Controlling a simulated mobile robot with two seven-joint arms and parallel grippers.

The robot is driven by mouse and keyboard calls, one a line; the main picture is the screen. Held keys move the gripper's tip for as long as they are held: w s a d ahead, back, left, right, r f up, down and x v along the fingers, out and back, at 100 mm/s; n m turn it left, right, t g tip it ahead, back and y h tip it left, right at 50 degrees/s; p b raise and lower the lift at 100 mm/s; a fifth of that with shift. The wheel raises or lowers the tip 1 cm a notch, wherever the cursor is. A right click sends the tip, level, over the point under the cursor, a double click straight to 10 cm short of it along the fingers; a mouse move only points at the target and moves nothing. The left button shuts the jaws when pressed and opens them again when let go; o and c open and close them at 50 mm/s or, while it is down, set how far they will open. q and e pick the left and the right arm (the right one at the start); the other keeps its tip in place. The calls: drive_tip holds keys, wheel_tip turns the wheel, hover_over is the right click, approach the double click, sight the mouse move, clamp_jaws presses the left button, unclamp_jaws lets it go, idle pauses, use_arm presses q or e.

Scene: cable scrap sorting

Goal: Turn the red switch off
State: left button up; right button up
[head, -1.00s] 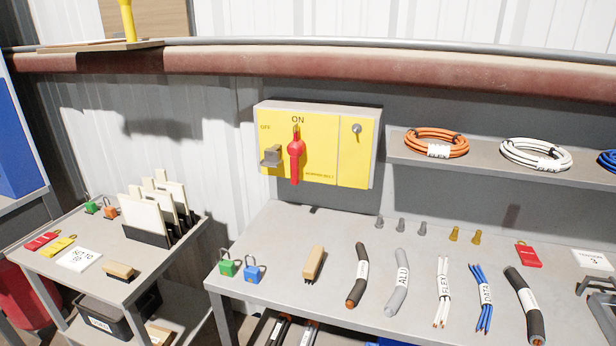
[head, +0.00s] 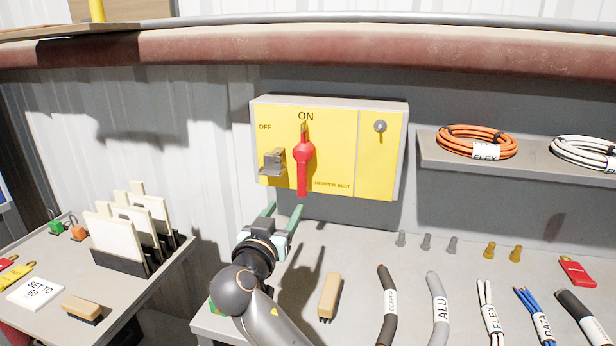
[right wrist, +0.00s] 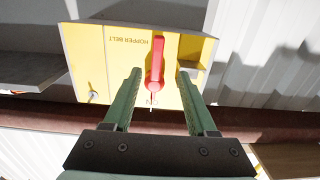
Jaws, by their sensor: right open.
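The red switch (head: 304,165) is a lever handle on a yellow panel box (head: 335,150) on the wall. Its pointer is up at the ON mark and its handle hangs straight down. The OFF mark is at the panel's upper left. My right gripper (head: 285,212) is open and empty, just below and in front of the box, apart from the switch. In the right wrist view the red switch (right wrist: 157,62) shows upside down, between and beyond the two green fingers (right wrist: 157,85). My left gripper is not in view.
A grey block (head: 272,162) juts from the panel left of the switch. A keyed knob (head: 380,127) is at its right. Below is a grey bench (head: 350,245) with a brush (head: 329,297) and several cable pieces. A shelf (head: 440,165) with coils is at the right.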

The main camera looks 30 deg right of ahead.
sight(301, 183)
drive_tip(key=shift+m+h, duration=0.3)
drive_tip(key=x, duration=0.4)
drive_tip(key=p+x, duration=0.1)
drive_tip(key=x, duration=0.8)
drive_tip(key=shift+d+r, duration=0.15)
drive_tip(key=shift+r, duration=0.2)
drive_tip(key=shift+c, duration=0.3)
clamp_jaws()
